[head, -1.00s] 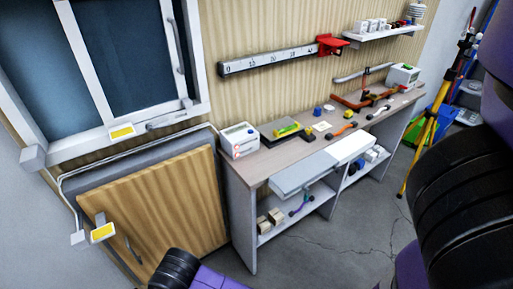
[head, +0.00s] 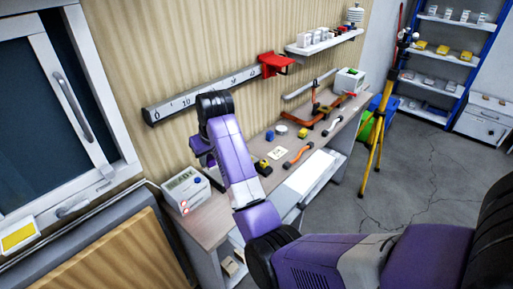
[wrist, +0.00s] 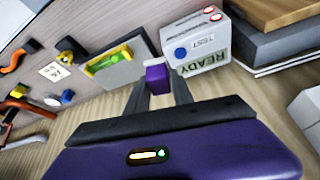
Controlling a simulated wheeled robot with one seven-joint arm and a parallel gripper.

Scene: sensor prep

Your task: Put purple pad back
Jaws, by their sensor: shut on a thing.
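In the wrist view my gripper (wrist: 158,88) is shut on a small purple pad (wrist: 157,78), which sits between the two fingertips. The gap between pad and device is hard to judge. In the head view the white device (head: 185,190) stands on the near left end of the bench. My purple arm reaches over the bench there, and the pad itself cannot be made out.
Several small tools, a white card (head: 277,153) and a blue piece (head: 270,135) lie along the bench (head: 212,222). A ruler rail (head: 205,95) with a red bracket (head: 274,64) runs along the wall.

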